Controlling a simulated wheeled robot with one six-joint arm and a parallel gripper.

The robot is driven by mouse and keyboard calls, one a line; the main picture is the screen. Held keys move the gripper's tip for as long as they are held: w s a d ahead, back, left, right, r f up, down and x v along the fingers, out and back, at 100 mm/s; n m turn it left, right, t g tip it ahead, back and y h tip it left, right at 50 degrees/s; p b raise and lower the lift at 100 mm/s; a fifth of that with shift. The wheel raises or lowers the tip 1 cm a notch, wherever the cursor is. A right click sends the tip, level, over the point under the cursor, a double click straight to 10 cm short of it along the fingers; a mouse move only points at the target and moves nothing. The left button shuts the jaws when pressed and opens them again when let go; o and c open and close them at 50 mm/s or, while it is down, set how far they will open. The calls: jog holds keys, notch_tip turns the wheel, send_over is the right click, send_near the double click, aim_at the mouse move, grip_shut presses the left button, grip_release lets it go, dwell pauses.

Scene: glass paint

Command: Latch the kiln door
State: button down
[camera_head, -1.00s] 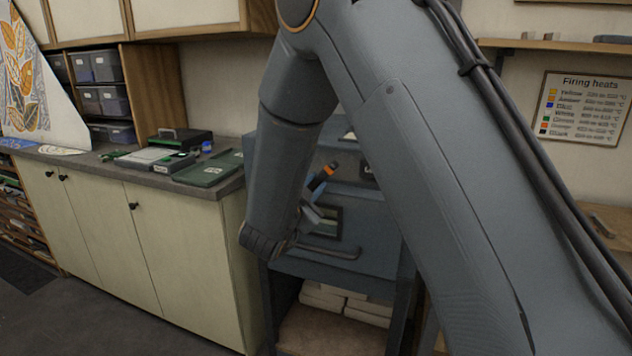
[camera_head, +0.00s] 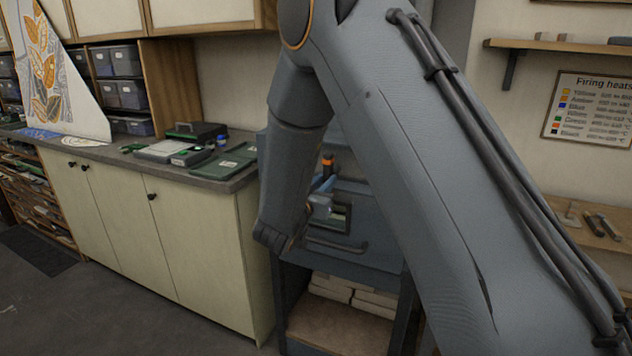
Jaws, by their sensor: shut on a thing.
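The kiln (camera_head: 378,215) is a blue-grey box, seen mostly behind my arm. Its door shows a small window (camera_head: 342,222) and a bar handle (camera_head: 338,246) below it, and the door looks closed against the body. A latch lever (camera_head: 327,161) with an orange band and dark tip stands nearly upright at the door front. My gripper (camera_head: 321,202) is at the lower part of this lever, in front of the window, and is shut on it. My forearm and upper arm hide the kiln's left edge and right side, and the exact grip is small and partly hidden.
Pale bricks (camera_head: 345,292) lie on the shelf under the kiln. A cabinet with a grey counter (camera_head: 205,182) stands close on the left, with cases and trays on it. A wooden bench (camera_head: 590,232) with tools is at the right. Open floor (camera_head: 150,320) lies at front left.

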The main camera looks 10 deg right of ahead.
dwell(0.3)
jog(key=c, duration=1.6)
grip_release()
jog(key=shift+s+a, duration=0.1)
jog(key=b+v, duration=0.2)
jog(key=v, duration=0.5)
jog(key=shift+s+a, duration=0.15)
jog(key=shift+s, duration=0.1)
